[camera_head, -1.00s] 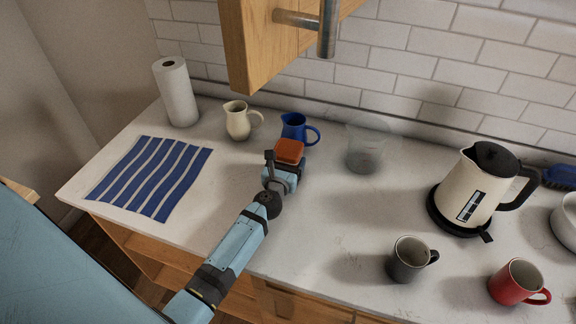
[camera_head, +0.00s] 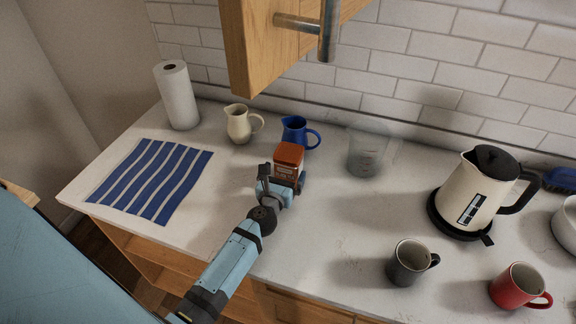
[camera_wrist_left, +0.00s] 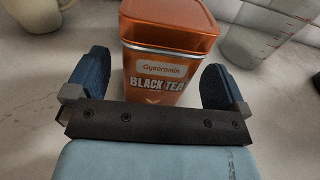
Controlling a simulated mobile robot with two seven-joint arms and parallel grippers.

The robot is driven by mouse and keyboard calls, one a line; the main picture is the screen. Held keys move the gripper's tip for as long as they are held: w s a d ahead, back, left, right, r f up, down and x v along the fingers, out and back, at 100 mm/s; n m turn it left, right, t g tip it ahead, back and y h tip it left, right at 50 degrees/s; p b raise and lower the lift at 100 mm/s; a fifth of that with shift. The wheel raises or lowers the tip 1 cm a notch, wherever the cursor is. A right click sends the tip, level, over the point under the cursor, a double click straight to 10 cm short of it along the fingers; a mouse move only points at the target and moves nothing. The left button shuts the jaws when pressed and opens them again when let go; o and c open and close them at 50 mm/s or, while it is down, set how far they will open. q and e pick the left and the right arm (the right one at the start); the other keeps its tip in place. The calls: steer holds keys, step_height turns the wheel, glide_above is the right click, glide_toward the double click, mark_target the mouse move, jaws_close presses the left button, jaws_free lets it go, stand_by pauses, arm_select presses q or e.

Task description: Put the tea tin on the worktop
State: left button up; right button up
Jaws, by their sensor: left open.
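The tea tin (camera_head: 289,156) is orange-red and boxy, and it stands upright on the worktop (camera_head: 330,225). In the left wrist view the tin (camera_wrist_left: 163,72) shows its "Black Tea" label; its base is hidden behind the gripper. My left gripper (camera_head: 283,180) is low at the front side of the tin. In the wrist view its two dark blue fingers (camera_wrist_left: 154,78) are open, one on each side of the tin's lower part, with a clear gap on the left and a smaller one on the right. My right gripper is not in view.
A blue jug (camera_head: 296,131) stands close behind the tin, with a cream jug (camera_head: 238,124) to the left. A clear measuring jug (camera_head: 366,152) is to the right. A wooden cabinet (camera_head: 255,45) hangs above. The worktop right of the gripper is clear as far as the dark mug (camera_head: 406,263).

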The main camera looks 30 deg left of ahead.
arm_select(q)
steer(key=b+v, duration=0.1)
steer(key=v, duration=0.5)
steer(key=shift+s+d+f, duration=0.1)
steer(key=shift+s+d, duration=0.05)
steer(key=shift+s, duration=0.2)
steer(key=shift+s+d, duration=0.15)
steer(key=shift+s, duration=0.45)
